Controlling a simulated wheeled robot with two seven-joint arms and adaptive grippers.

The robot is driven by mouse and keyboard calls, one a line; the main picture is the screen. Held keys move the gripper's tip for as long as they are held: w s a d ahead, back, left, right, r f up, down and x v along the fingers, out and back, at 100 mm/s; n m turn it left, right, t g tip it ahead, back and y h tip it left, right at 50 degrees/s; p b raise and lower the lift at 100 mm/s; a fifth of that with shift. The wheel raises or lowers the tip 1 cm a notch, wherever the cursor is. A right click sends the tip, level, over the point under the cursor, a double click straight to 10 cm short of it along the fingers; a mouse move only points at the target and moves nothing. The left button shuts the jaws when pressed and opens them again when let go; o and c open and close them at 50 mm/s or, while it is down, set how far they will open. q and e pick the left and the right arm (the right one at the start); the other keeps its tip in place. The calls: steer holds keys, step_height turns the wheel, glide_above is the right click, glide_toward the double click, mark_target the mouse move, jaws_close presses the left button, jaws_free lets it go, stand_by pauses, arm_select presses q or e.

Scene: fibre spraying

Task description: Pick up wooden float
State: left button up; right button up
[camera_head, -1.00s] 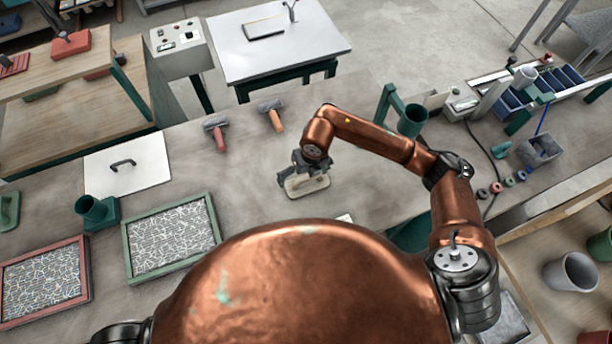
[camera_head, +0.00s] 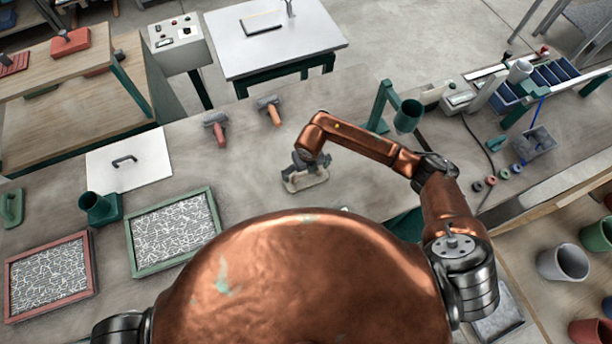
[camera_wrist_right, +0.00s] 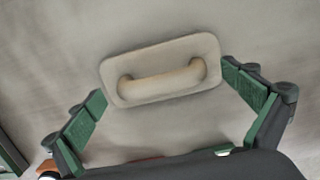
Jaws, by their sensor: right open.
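The wooden float (camera_head: 308,181), a pale rounded board with a raised handle, lies flat on the grey workbench. It shows fully in the right wrist view (camera_wrist_right: 160,72), with its handle facing up toward the camera. My right gripper (camera_head: 305,172) is directly above the float in the head view and partly hides it. In the right wrist view my right gripper (camera_wrist_right: 168,108) is open, its green-padded fingers spread to either side of the float, and it holds nothing. My left gripper is not in view.
Two scraper-like tools (camera_head: 215,125) (camera_head: 268,108) lie behind the float. A white panel with a handle (camera_head: 130,160) and a green-framed screen (camera_head: 172,232) are to the left. A green cup on a stand (camera_head: 408,115) is to the right. Bench around the float is clear.

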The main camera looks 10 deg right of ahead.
steer(key=shift+c, duration=0.4)
steer(key=c, duration=1.2)
steer(key=shift+r, duration=0.1)
